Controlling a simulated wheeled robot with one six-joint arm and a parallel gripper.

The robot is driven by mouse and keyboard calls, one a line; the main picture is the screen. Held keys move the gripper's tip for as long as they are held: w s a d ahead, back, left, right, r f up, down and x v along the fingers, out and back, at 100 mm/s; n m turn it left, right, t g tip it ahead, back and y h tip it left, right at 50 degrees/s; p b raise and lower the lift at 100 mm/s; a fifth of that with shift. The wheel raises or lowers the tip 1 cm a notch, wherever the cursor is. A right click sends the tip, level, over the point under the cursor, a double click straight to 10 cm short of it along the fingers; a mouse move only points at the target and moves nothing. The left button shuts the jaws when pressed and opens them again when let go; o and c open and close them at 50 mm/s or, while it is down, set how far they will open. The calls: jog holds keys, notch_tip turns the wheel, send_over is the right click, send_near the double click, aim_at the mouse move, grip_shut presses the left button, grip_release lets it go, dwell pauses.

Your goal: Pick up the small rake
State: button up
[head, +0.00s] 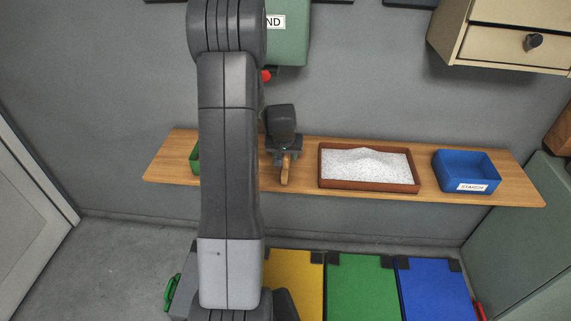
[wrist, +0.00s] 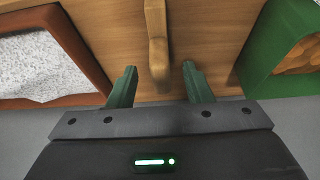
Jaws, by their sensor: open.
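A light wooden piece (head: 285,172), likely the small rake, is on the wooden shelf just below my gripper (head: 284,153) in the head view. In the wrist view the wooden piece (wrist: 156,40) runs down from the top edge and ends between the two green fingers of my gripper (wrist: 160,84). The fingers are apart, one on each side of it, with gaps showing on both sides. My gripper is open and empty. I cannot see any tines; the far end of the piece is out of the wrist view.
The shelf (head: 308,184) also holds a brown tray (head: 320,180) of white granules and a blue bin (head: 466,178) to the right. A green bin (head: 195,158) is partly hidden behind my arm. A drawer cabinet (head: 500,45) hangs upper right. Yellow, green and blue panels lie below.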

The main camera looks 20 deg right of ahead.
jog(key=shift+p+x, duration=0.8)
jog(key=shift+x, duration=2.05)
jog(key=shift+w, duration=0.15)
jog(key=shift+r, duration=0.1)
grip_shut()
